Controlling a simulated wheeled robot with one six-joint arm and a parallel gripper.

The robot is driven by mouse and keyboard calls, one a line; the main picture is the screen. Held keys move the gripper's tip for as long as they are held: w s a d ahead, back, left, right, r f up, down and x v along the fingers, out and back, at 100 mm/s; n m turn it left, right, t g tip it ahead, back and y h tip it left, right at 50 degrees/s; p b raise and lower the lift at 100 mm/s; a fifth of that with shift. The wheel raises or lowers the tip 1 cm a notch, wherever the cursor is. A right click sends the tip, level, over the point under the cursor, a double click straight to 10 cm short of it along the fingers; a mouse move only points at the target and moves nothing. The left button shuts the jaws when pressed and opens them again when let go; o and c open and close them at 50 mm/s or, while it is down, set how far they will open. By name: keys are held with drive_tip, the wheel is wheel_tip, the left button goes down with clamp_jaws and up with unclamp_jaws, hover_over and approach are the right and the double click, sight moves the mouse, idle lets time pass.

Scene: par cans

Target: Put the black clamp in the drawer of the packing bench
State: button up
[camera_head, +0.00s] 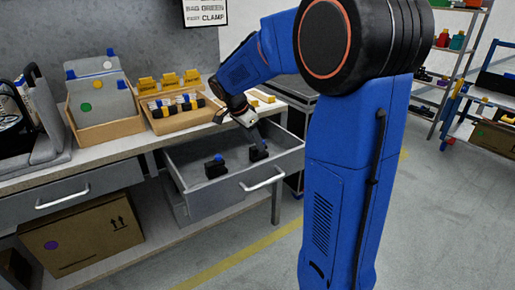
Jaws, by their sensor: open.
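The packing bench's drawer (196,205) is pulled open below the bench top. Inside it are two small black items that look like clamps: one with a blue knob (215,167) towards the middle, and one black clamp (259,153) further right. My gripper (249,129) is above the drawer's back right part, tilted downward. It is open, and a grey finger reaches down close to the right clamp. Whether it touches that clamp is too small to tell.
On the bench top (105,158) stand a wooden box (178,120) of small parts with yellow clips and a wooden holder (108,131) with grey panels. A second drawer (60,198) is shut at left. A cardboard box (83,235) sits below.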

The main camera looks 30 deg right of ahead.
drive_tip(key=v, duration=0.7)
drive_tip(key=s+a+f+n+t+y, duration=0.1)
drive_tip(key=s+a+f+n, duration=0.1)
drive_tip(key=s+n, duration=0.4)
drive_tip(key=s+a+f+n+t+y, duration=0.2)
drive_tip(key=s+a+n, duration=0.3)
drive_tip(key=s, duration=0.9)
drive_tip(key=s+a+f+n+t+y, duration=0.1)
drive_tip(key=s+a+n, duration=0.3)
drive_tip(key=s, duration=0.6)
drive_tip(key=f+n, duration=0.1)
drive_tip(key=n, duration=0.1)
drive_tip(key=shift+s+n+t+y, duration=0.2)
drive_tip(key=shift+n+t+y, duration=0.1)
